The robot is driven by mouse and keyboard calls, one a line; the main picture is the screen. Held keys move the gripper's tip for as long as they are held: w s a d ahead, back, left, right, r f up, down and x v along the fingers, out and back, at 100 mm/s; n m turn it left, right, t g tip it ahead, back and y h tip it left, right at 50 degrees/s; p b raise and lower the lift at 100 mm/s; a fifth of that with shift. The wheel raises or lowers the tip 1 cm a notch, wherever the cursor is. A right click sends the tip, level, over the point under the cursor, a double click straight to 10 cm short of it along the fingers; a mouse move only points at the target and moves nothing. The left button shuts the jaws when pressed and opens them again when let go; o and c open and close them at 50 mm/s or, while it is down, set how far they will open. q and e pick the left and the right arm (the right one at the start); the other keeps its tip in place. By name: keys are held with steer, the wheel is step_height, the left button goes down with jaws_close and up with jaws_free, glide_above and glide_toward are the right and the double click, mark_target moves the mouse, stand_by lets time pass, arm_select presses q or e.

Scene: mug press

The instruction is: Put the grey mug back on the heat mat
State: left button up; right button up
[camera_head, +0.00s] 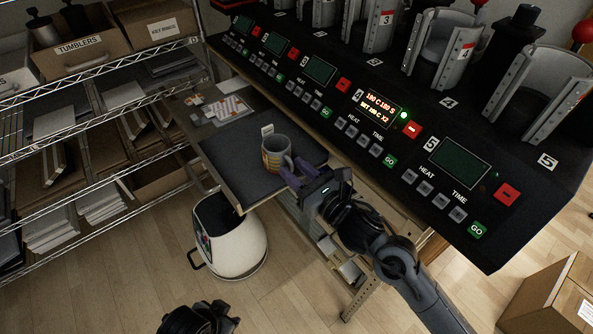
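The grey mug (277,154), with a band of orange and other coloured patterning, stands upright on the dark heat mat (235,170) on the side table. A small pale tag shows at its rim. My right gripper (291,170) reaches in from the right with its purple fingers at the mug's right side, by the handle. The fingers look spread, with a gap between them; whether they touch the handle I cannot tell. Part of my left arm's dark end (200,320) shows at the bottom edge; its fingertips are not visible.
The black press console (400,150) with several mug presses runs along the right and back. A wire shelf (80,150) with boxes stands on the left. A white bin (232,240) is on the floor below the table. A cardboard box (560,295) is at lower right.

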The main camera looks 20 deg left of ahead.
steer(key=shift+r, duration=0.15)
steer(key=b+v, duration=0.3)
steer(key=v, duration=0.9)
steer(key=s+d+f+m+h, duration=0.55)
steer(key=d+f+m, duration=0.4)
steer(key=m, duration=0.85)
steer(key=s+d+f+m+h, duration=0.5)
steer(key=d+f+m+h, duration=0.4)
steer(key=m, duration=0.8)
steer(key=s+d+f+m+g, duration=0.3)
steer(key=s+f+m, duration=0.1)
steer(key=s+m, duration=0.1)
steer(key=s+d+f+m+g, duration=0.2)
steer(key=s+d+f+m, duration=0.1)
steer(key=s, duration=0.5)
steer(key=d+m, duration=0.1)
steer(key=m, duration=0.1)
steer(key=shift+f+m+g, duration=0.3)
steer(key=shift+f+g, duration=0.05)
steer(key=shift+g, duration=0.05)
steer(key=shift+d+r+p, duration=0.1)
steer(key=shift+p, duration=0.2)
